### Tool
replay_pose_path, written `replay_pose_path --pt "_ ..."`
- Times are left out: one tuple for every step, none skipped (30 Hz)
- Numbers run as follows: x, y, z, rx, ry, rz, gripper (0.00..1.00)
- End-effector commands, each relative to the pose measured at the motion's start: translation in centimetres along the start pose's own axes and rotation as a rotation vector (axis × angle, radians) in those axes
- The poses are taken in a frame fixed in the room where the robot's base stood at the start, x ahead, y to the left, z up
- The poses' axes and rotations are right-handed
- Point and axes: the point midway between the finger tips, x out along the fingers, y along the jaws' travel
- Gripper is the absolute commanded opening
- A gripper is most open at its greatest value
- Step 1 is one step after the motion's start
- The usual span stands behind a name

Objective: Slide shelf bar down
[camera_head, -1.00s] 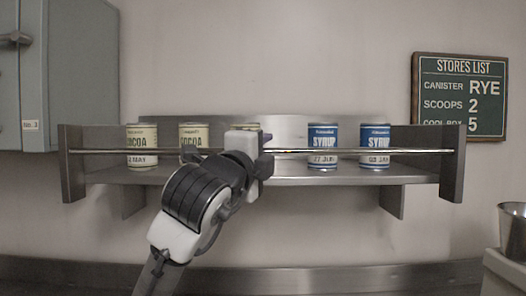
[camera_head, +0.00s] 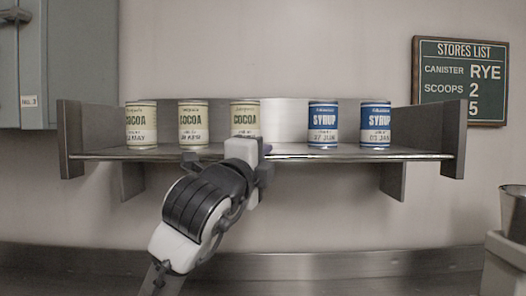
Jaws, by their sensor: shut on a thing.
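The shelf bar (camera_head: 350,156) is a thin shiny metal rod running across the front of the metal shelf (camera_head: 283,150) between its two end panels. It lies low, level with the shelf's front edge and below the labels of the cans. My gripper (camera_head: 262,151) is shut on the bar near its middle, just right of the third cocoa can. The fingers and wrist hide a short stretch of the bar.
Three cocoa cans (camera_head: 193,123) and two blue syrup cans (camera_head: 323,124) stand upright on the shelf behind the bar. A grey cabinet (camera_head: 85,65) hangs at left, a stores list sign (camera_head: 460,80) at right. A metal container (camera_head: 513,210) stands at lower right.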

Motion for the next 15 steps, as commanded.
replay_pose_path --pt "-0.25 1.31 -0.10 -0.001 0.000 0.001 0.00" --pt "-0.29 1.51 -0.13 0.000 0.000 0.001 0.00" --pt "-0.32 1.64 -0.15 0.000 0.000 0.000 0.00" --pt "-0.33 1.67 -0.16 0.000 0.000 0.000 0.00" --pt "-0.32 1.64 -0.15 0.001 0.000 0.000 0.00" --pt "-0.30 1.57 -0.15 0.001 0.000 0.001 0.00" --pt "-0.29 1.51 -0.14 0.001 0.000 0.001 0.00" --pt "-0.28 1.49 -0.14 0.001 0.000 0.001 0.00" --pt "-0.28 1.48 -0.14 0.001 0.000 0.001 0.00" --pt "-0.28 1.47 -0.13 0.001 0.000 0.000 0.00" --pt "-0.28 1.46 -0.13 0.001 0.000 0.000 0.00" --pt "-0.28 1.44 -0.13 0.001 0.000 0.000 0.00" --pt "-0.28 1.43 -0.13 0.001 0.000 0.000 0.18" --pt "-0.28 1.43 -0.13 0.001 0.000 0.000 0.22" --pt "-0.28 1.43 -0.12 0.001 0.000 0.000 0.27"
